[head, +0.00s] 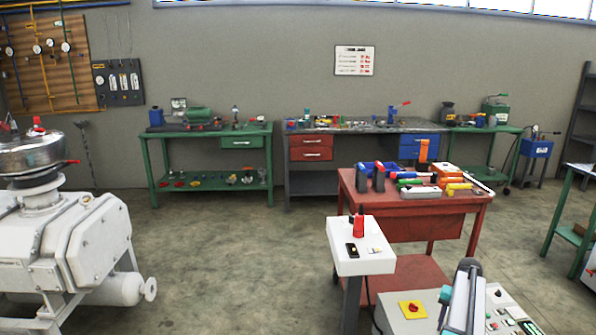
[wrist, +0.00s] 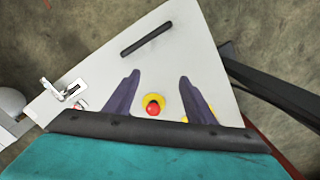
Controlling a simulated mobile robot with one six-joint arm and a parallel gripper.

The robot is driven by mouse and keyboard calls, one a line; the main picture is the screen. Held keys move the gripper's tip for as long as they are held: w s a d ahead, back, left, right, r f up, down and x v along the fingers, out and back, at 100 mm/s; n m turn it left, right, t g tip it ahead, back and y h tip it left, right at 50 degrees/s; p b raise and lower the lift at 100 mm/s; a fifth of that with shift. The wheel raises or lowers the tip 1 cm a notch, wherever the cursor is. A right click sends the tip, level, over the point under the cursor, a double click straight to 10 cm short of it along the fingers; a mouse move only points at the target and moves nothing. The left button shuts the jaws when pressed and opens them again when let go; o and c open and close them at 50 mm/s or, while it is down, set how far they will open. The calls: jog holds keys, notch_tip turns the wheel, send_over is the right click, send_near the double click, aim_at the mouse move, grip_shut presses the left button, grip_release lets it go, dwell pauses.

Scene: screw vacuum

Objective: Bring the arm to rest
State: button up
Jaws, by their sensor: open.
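My gripper (wrist: 160,82) shows in the wrist view with its two dark purple fingers spread apart. Nothing is between them. Beyond the fingers lies a pale grey panel (wrist: 205,45) with a black bar handle (wrist: 147,39) and a red button on a yellow base (wrist: 153,106). The gap between fingers and panel is hard to judge. In the head view, part of my arm (head: 462,300) stands at the bottom right, over the grey control cabinet (head: 395,310); my fingertips cannot be made out there.
A red tool cart (head: 400,220) carrying several tools stands beyond the cabinet. A white pedestal (head: 362,262) holds a red item. A large pale machine (head: 70,240) stands at the left. Green workbenches (head: 155,165) line the back wall. The floor at centre left is clear.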

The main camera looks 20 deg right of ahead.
jog(key=w+a+f+n, duration=0.1)
jog(key=w+a+f, duration=0.2)
jog(key=a, duration=0.3)
jog(key=w+a+f+n+g+y, duration=0.1)
jog(key=w+a+f, duration=0.15)
jog(key=a, duration=0.35)
jog(key=w+a+f+n, duration=0.1)
jog(key=w+a+f, duration=0.1)
jog(key=a+f, duration=0.3)
jog(key=s+a+f+n+g+p, duration=0.1)
jog(key=a+f+n, duration=0.15)
jog(key=a, duration=0.75)
jog(key=s+a+f+n+g+p, duration=0.1)
jog(key=a+f, duration=0.3)
jog(key=a, duration=0.7)
jog(key=s+a+f+n+g, duration=0.1)
jog(key=s+a+f, duration=0.2)
jog(key=s+a, duration=0.35)
jog(key=s+a+f+n+g, duration=0.15)
jog(key=s+a, duration=0.25)
jog(key=a, duration=0.5)
jog(key=s+a+n, duration=0.1)
jog(key=s+a, duration=0.2)
jog(key=s, duration=0.4)
jog(key=s+a+n+h+p, duration=0.1)
jog(key=s+a, duration=0.3)
jog(key=s, duration=0.2)
jog(key=shift+s+f+n, duration=0.3)
jog(key=shift+s+f, duration=0.05)
jog(key=shift+f, duration=0.05)
